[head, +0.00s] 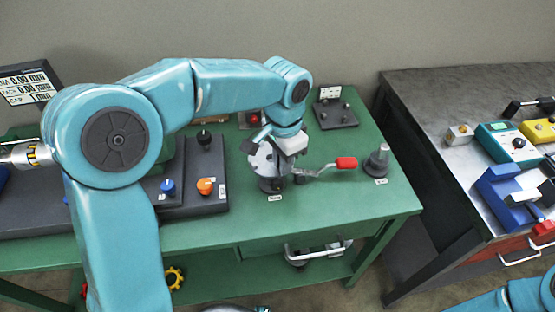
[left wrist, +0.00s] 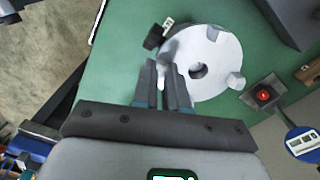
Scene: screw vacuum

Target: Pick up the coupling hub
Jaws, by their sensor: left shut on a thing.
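The coupling hub is a pale grey disc with a centre hole and lugs on its rim. In the left wrist view the hub (left wrist: 208,68) lies just beyond my fingers, and one lug reaches between the tips. My left gripper (left wrist: 165,72) is shut on that lug. In the head view the hub (head: 262,159) shows partly behind my left gripper (head: 272,146), above a dark round base with a label. I cannot tell whether the hub still touches that base. My right gripper is not in view; only a piece of my right arm shows at the lower right.
A crank with a red handle (head: 345,163) lies right of the hub, near a grey cone-shaped post (head: 377,160). A dark panel with blue and orange knobs (head: 205,187) stands to the left. A red button (left wrist: 264,95) is close by. A second bench (head: 430,95) stands at right.

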